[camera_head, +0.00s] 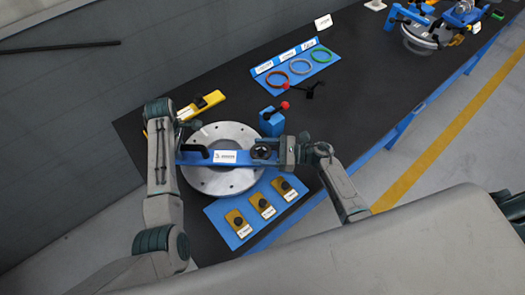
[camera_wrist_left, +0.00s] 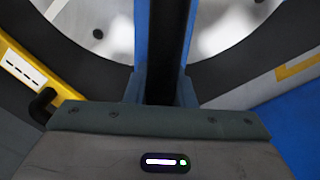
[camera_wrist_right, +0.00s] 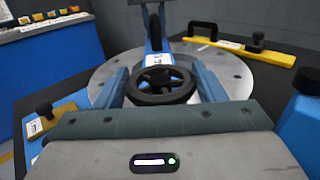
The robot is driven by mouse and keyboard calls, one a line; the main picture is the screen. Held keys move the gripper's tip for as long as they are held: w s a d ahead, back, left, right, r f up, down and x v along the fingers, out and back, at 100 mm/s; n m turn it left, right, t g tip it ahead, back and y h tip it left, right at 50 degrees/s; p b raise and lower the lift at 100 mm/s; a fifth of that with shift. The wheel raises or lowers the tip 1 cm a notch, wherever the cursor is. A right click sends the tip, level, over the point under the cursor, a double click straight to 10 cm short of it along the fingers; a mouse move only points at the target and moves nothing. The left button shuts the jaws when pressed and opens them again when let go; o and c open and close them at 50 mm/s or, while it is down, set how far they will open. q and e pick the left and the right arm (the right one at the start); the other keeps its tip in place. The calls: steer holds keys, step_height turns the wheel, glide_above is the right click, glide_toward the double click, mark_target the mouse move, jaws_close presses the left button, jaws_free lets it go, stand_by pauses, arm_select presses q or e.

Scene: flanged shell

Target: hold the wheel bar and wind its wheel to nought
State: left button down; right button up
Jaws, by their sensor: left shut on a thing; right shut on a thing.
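The blue wheel bar (camera_head: 212,158) with a white label lies across the round silver flange (camera_head: 222,184). A black handle stands at its left end, and the dark hand wheel (camera_head: 263,152) is at its right end. My left gripper (camera_wrist_left: 161,88) is shut on the bar's black handle (camera_wrist_left: 166,50), with a finger on each side. My right gripper (camera_wrist_right: 161,82) is shut on the hand wheel, which shows as a dark spoked ring (camera_wrist_right: 162,94) between its fingers in the right wrist view. I cannot read any scale on the wheel.
A blue mat (camera_head: 248,234) with several yellow blocks with black knobs lies in front of the flange. A yellow bar (camera_head: 210,101) lies behind it. A blue block with a red-knobbed lever (camera_head: 271,124) stands close right. Coloured rings (camera_head: 300,66) lie further back.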

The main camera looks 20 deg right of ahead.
steer(key=n+g, duration=0.1)
steer(key=g, duration=0.1)
steer(key=n+g, duration=0.2)
steer(key=n+g+y, duration=0.1)
steer(key=g, duration=0.2)
steer(key=shift+w+n, duration=0.25)
steer(key=shift+n, duration=0.05)
steer(key=shift+n+g+h, duration=0.4)
steer(key=shift+n+g, duration=1.4)
steer(key=shift+g, duration=1)
steer(key=shift+s+g, duration=0.1)
steer(key=shift+g, duration=0.2)
steer(key=o, duration=1)
